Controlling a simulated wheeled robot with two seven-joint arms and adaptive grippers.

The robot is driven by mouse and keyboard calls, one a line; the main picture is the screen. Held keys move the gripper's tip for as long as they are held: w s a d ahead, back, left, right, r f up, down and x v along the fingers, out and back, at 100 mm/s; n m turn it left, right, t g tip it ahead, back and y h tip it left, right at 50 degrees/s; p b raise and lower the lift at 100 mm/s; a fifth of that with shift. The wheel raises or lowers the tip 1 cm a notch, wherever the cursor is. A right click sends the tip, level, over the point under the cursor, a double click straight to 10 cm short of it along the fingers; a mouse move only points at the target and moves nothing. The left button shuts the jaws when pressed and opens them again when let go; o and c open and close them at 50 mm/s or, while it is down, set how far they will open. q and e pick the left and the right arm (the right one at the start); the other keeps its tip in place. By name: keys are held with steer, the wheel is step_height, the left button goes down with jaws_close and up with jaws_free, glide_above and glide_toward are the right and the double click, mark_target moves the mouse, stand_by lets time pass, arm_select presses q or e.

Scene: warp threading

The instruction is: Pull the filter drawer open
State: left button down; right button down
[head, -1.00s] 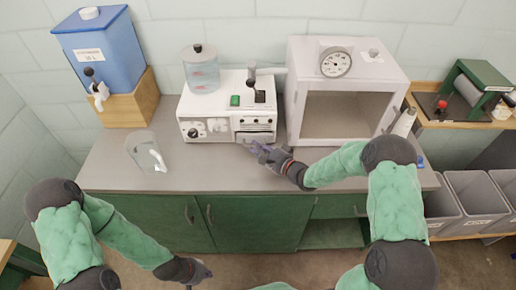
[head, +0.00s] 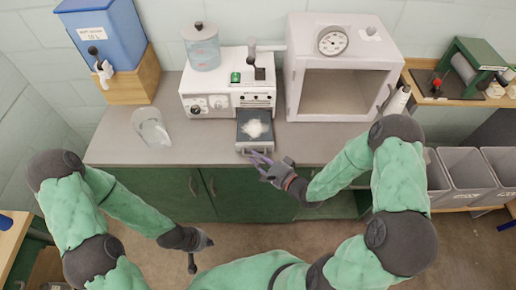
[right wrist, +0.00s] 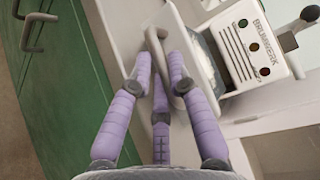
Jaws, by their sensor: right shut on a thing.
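The white machine (head: 205,102) stands on the counter, with a clear tank on its left part. Its filter drawer (head: 253,140) is slid out at the front and holds a white, fluffy filter or powder. My right gripper (head: 262,158) is at the drawer's front handle, and its purple fingers are shut on that handle (right wrist: 158,50) in the right wrist view. The drawer's white contents (right wrist: 203,60) show partly behind the fingers there. My left gripper (head: 199,242) hangs in front of the green cabinet, away from the machine; its finger opening is unclear.
A tilted clear jug (head: 152,128) stands on the counter (head: 200,150) to the left. A blue water tank (head: 103,38) sits on a wooden stand behind it. A white oven-like box (head: 297,80) with a gauge stands right of the machine. Grey bins (head: 465,175) are at the far right.

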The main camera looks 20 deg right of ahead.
stand_by(0.3)
steer(key=c, duration=1.1)
jaws_free()
steer(key=shift+c, duration=0.2)
steer(key=shift+s+d, duration=0.1)
steer(key=shift+s, duration=0.05)
steer(key=v, duration=1.1)
steer(key=shift+s, duration=0.35)
steer(key=shift+d, duration=0.1)
steer(key=w+a+f+n+g+h, duration=0.1)
steer(key=a+f+n+g+h, duration=0.15)
steer(key=f, duration=0.45)
steer(key=w+a+f+n+g+h, duration=0.1)
steer(key=f+n+g, duration=0.25)
steer(key=f, duration=0.35)
steer(key=s+a+f+n+g, duration=0.5)
steer(key=s+a+f+g, duration=0.2)
steer(key=s, duration=0.2)
steer(key=shift+s+g+h, duration=0.35)
steer(key=shift+s+g, duration=0.05)
